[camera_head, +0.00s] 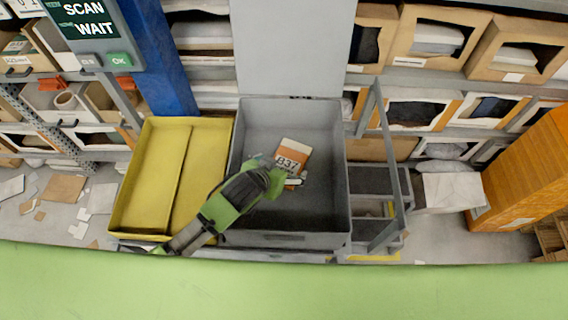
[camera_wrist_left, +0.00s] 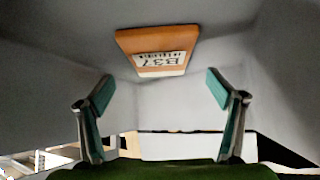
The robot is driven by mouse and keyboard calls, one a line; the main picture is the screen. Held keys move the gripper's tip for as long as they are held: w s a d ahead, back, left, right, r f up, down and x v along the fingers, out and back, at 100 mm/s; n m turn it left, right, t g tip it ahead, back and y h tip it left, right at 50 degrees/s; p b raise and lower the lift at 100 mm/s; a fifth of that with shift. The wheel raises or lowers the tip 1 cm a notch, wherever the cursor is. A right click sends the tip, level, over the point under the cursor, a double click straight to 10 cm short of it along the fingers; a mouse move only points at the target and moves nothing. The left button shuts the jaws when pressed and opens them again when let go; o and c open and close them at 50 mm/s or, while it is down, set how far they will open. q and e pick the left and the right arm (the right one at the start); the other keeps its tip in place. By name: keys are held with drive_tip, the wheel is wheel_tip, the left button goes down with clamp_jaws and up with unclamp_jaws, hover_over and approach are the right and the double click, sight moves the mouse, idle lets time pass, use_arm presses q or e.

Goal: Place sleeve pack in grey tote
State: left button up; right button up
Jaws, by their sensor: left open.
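The sleeve pack (camera_head: 293,153), orange with a white label reading B37, is inside the grey tote (camera_head: 330,112). In the left wrist view the pack (camera_wrist_left: 157,46) shows beyond the fingertips, between the tote's grey walls. I cannot tell whether it lies flat on the tote floor. My left gripper (camera_head: 282,175) reaches into the tote from the left, close by the pack, and covers its lower part in the head view. In the left wrist view the gripper (camera_wrist_left: 159,84) has its fingers spread wide with nothing between them. My right gripper is not in view.
A yellow tote (camera_head: 122,205) stands left of the grey one, under my left arm. A blue post (camera_head: 163,60) and a scan screen (camera_head: 84,18) rise at the upper left. A grey frame (camera_head: 388,170) stands right of the grey tote. Racks with boxes fill the back.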

use_arm(q)
drive_tip(key=shift+v, duration=1.45)
